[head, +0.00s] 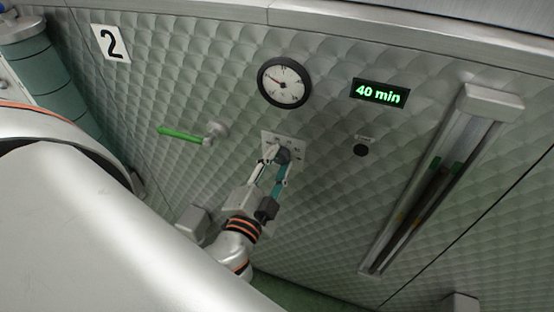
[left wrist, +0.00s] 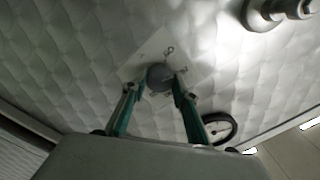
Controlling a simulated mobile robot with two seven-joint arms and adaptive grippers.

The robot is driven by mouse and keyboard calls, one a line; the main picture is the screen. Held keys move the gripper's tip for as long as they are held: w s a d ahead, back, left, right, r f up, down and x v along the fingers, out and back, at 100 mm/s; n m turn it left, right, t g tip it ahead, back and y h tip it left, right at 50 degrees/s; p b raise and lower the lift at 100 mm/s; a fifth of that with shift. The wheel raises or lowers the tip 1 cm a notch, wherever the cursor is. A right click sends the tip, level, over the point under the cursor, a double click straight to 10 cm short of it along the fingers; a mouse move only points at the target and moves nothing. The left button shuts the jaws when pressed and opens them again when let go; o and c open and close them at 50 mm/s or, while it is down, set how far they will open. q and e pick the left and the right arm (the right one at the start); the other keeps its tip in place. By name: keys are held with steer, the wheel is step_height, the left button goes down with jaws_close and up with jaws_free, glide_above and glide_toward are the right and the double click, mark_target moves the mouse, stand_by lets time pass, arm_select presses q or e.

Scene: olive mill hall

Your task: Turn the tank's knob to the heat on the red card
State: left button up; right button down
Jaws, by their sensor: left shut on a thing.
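The tank's quilted grey metal wall (head: 340,190) fills the head view. The knob (head: 283,156) is dark grey and sits on a small pale plate (head: 299,146) with markings too small to read. In the left wrist view the round knob (left wrist: 159,76) sits between the fingertips, on the pale plate (left wrist: 180,50). My left gripper (head: 277,160) is shut on the knob, one finger on each side; it also shows in the left wrist view (left wrist: 156,84). The knob's setting cannot be read. No red card shows in either view. My right gripper is out of view.
A round dial gauge (head: 285,82) is above the knob, with a green "40 min" display (head: 378,93) to its right. A green-handled valve (head: 190,134) sticks out at the left. A small black button (head: 361,150) and a long sight-glass housing (head: 440,180) are at the right.

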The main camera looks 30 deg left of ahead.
arm_select(q)
steer(key=m+p, duration=0.1)
steer(key=m, duration=0.4)
steer(key=shift+m, duration=0.3)
steer(key=m+p, duration=0.1)
steer(key=m, duration=0.2)
steer(key=shift+m, duration=0.3)
steer(key=m+p, duration=0.1)
steer(key=m, duration=0.1)
steer(key=shift+m, duration=0.4)
steer(key=m+p, duration=0.1)
steer(key=m, duration=0.2)
steer(key=shift+p, duration=0.3)
steer(key=shift+m, duration=0.8)
steer(key=shift+f+m, duration=0.1)
steer(key=shift+m, duration=0.5)
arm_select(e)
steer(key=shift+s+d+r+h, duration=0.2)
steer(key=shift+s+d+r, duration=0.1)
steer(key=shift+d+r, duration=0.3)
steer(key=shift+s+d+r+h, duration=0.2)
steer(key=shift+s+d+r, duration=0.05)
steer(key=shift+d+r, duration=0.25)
